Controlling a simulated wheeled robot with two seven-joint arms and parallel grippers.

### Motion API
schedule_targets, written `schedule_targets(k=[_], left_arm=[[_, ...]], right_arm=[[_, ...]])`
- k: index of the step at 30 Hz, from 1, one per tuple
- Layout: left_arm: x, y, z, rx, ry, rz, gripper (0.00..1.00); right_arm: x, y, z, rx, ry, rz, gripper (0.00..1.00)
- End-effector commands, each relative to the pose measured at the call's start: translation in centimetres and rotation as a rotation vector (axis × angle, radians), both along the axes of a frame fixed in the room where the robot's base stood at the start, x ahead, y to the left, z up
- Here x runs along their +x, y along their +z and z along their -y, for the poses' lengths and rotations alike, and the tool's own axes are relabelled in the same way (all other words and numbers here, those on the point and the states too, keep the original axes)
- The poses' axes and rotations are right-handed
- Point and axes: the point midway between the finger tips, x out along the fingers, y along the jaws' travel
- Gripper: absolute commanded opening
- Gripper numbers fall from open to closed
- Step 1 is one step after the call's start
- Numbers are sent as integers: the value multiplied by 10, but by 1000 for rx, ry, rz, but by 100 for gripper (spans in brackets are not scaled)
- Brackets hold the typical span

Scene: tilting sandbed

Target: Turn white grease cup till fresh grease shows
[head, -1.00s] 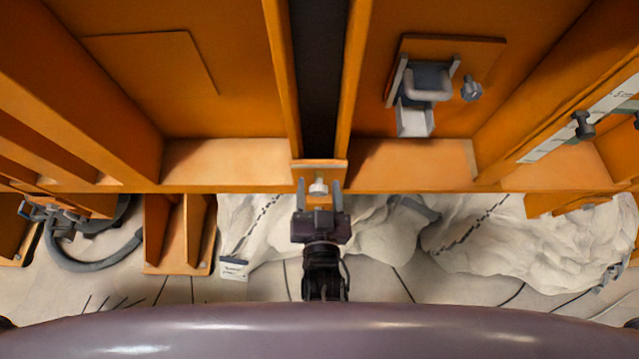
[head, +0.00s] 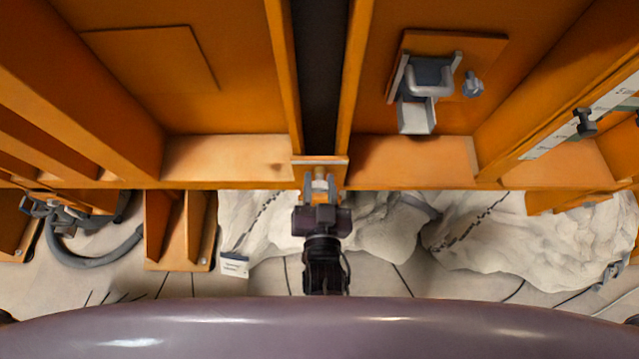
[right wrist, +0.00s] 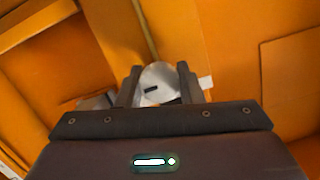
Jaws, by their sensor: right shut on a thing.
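The white grease cup (right wrist: 159,80) sits between the two fingers of my right gripper (right wrist: 160,88) in the right wrist view. It has a dark mark on its face. In the head view my right gripper (head: 320,186) is at the small orange bracket in the middle of the frame, with its fingers closed on the cup. The fingers hide most of the cup there. I cannot see any fresh grease. My left gripper does not show in either view.
The orange steel frame (head: 230,172) spans the view above my gripper. A grey latch with a handle (head: 428,82) and a knob (head: 472,84) are at upper right. A white scale strip (head: 575,125) runs at far right. Pale sand (head: 540,240) and a grey hose (head: 95,254) lie below.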

Motion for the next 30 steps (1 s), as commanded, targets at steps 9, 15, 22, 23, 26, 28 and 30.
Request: schedule_targets(k=[9, 15, 22, 23, 26, 28, 30], left_arm=[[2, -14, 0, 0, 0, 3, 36], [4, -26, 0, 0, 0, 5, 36], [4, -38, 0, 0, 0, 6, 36], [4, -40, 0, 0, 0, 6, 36], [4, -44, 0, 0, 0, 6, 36], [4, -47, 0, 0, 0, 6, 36], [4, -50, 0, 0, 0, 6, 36]], right_arm=[[0, -3, 1, 202, 33, 1, 11], [0, -3, 1, 387, 65, 1, 11], [0, -3, 2, 592, 101, 1, 11], [0, -3, 2, 616, 105, 1, 11], [0, -3, 1, 692, 118, 1, 11], [1, -3, 1, 737, 127, 2, 11], [1, -2, 2, 777, 134, 2, 11]])
